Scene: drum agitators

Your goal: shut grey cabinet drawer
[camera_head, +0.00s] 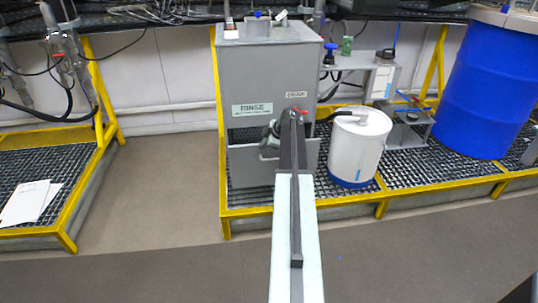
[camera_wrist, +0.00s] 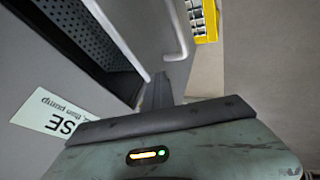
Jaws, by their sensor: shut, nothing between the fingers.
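The grey cabinet (camera_head: 268,75) stands at the centre, with a RINSE label on its front. Its drawer (camera_head: 245,168) is low on the front and stands open, with a dark gap above its front panel. The wrist view shows the perforated drawer interior (camera_wrist: 88,35), the pale drawer rim (camera_wrist: 118,38) and the bar handle (camera_wrist: 178,32). My gripper (camera_wrist: 158,88) is shut and empty, its fingers pointing at the drawer front close to the rim and handle. I cannot tell whether they touch it. In the head view my arm hides part of the drawer's right side.
A white drum (camera_head: 357,150) stands right of the cabinet, and a large blue barrel (camera_head: 485,85) stands farther right. Yellow-edged grating (camera_head: 412,185) runs beneath them. Another grated platform (camera_head: 35,165) with papers is at left. The floor (camera_head: 165,190) between the platforms is clear.

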